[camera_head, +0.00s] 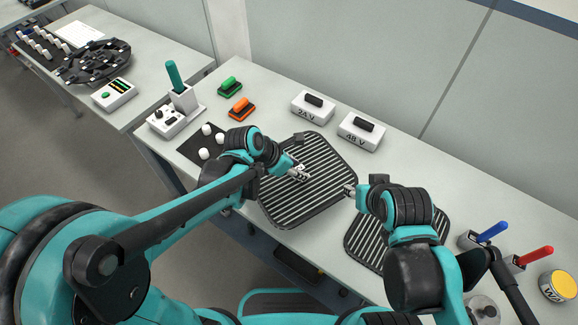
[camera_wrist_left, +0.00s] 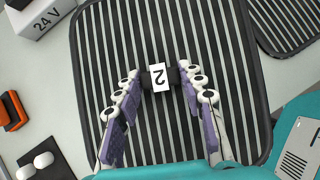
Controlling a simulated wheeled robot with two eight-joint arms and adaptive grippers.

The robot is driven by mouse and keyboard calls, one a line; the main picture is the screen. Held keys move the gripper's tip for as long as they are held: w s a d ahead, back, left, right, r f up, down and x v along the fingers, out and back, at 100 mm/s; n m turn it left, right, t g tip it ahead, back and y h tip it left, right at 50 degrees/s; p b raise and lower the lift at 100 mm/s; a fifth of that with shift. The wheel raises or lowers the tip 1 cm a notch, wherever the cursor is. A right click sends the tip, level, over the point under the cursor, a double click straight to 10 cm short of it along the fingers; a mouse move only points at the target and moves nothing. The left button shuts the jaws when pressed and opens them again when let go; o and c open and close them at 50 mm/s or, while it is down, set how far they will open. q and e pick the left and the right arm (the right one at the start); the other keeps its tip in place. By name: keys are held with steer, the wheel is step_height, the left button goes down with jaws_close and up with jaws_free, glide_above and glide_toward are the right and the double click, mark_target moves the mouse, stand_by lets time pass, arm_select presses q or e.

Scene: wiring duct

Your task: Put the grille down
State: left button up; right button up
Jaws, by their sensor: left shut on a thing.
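The grille (camera_head: 318,158) is a dark plate with pale ribs and rounded corners, in the middle of the head view at the bench's front edge. My left gripper (camera_head: 303,174) is over its middle. In the left wrist view the gripper (camera_wrist_left: 161,77) has its fingers on both sides of a small dark handle with a white label "2" (camera_wrist_left: 160,76), shut on it. The ribs of the grille (camera_wrist_left: 150,130) fill that view's middle. I cannot tell its height above the bench. My right gripper (camera_head: 349,190) is by the grille's right edge; its jaws are too small to read.
A second ribbed plate (camera_head: 365,243) lies to the right, partly behind my right arm. Boxes marked 24 V (camera_head: 312,108) and 48 V (camera_head: 361,132) stand behind. White knobs on a black pad (camera_head: 205,153) are left. Blue (camera_head: 492,231) and red (camera_head: 534,256) handles stand right.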

arm_select(q)
steer(key=w+a+f, duration=0.1)
steer(key=w, duration=0.1)
steer(key=w+a+f+b, duration=0.1)
steer(key=w+f, duration=0.1)
steer(key=w, duration=0.1)
steer(key=w+a+f+b, duration=0.1)
steer(key=w+f, duration=0.1)
steer(key=w, duration=0.1)
steer(key=shift+f, duration=0.15)
steer(key=shift+s+f+b, duration=0.1)
steer(key=shift+f+b, duration=0.9)
steer(key=shift+f, duration=0.9)
steer(key=shift+f, duration=0.15)
steer(key=o, duration=1)
